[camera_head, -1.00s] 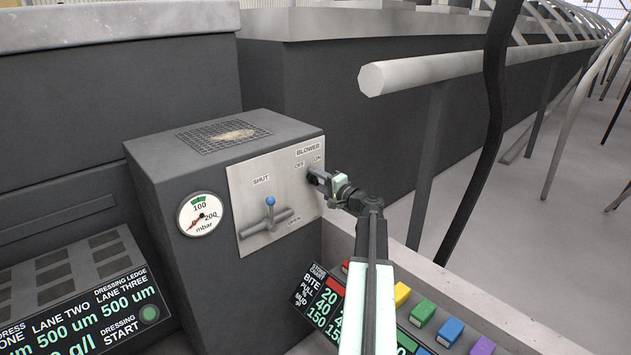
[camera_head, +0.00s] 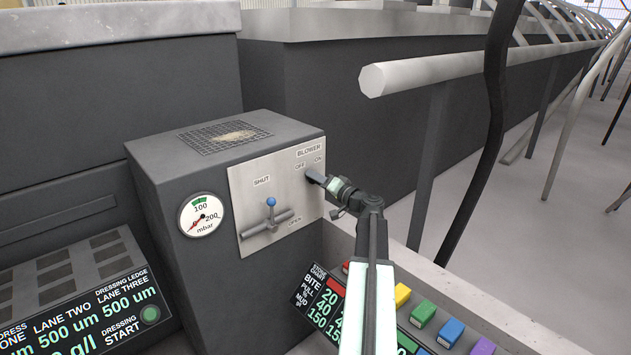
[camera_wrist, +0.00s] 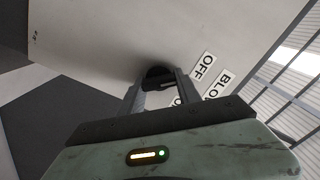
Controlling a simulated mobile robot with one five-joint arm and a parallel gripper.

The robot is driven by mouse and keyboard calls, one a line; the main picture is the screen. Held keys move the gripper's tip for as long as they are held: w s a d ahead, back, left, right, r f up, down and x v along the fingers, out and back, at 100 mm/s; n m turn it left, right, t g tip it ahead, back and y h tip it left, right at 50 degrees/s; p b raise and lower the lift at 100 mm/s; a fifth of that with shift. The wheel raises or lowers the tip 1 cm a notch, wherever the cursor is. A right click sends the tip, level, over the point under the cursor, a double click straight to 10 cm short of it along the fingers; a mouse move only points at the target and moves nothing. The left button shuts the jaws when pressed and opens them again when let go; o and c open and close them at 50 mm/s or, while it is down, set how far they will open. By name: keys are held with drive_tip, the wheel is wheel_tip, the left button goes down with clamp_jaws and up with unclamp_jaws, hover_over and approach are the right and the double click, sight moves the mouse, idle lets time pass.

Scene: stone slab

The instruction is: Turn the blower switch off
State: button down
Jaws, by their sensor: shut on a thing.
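The blower switch (camera_wrist: 158,71) is a dark round knob on a pale metal panel (camera_head: 248,190), under a BLOWER label (camera_head: 309,151) with OFF to the left and ON to the right. My gripper (camera_head: 314,178) reaches the panel's upper right corner from the right. In the wrist view my gripper (camera_wrist: 153,88) has its two fingers on either side of the knob, shut on it. The fingers cover most of the switch in the head view, so I cannot tell which label it points to. The OFF label (camera_wrist: 203,68) shows beside the fingers in the wrist view.
A blue-tipped lever (camera_head: 271,212) with SHUT and OPEN labels sits left of my gripper on the same panel. A pressure gauge (camera_head: 201,215) is further left. Coloured buttons (camera_head: 423,314) lie below my arm. A pale rail (camera_head: 430,74) and a dark hose (camera_head: 492,90) stand to the right.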

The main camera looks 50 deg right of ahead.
idle(0.3)
drive_tip(key=c, duration=0.8)
unclamp_jaws()
drive_tip(key=shift+c, duration=0.2)
drive_tip(key=shift+s, duration=0.1)
drive_tip(key=s, duration=0.7)
drive_tip(key=shift+s+a, duration=0.25)
drive_tip(key=shift+a, duration=0.05)
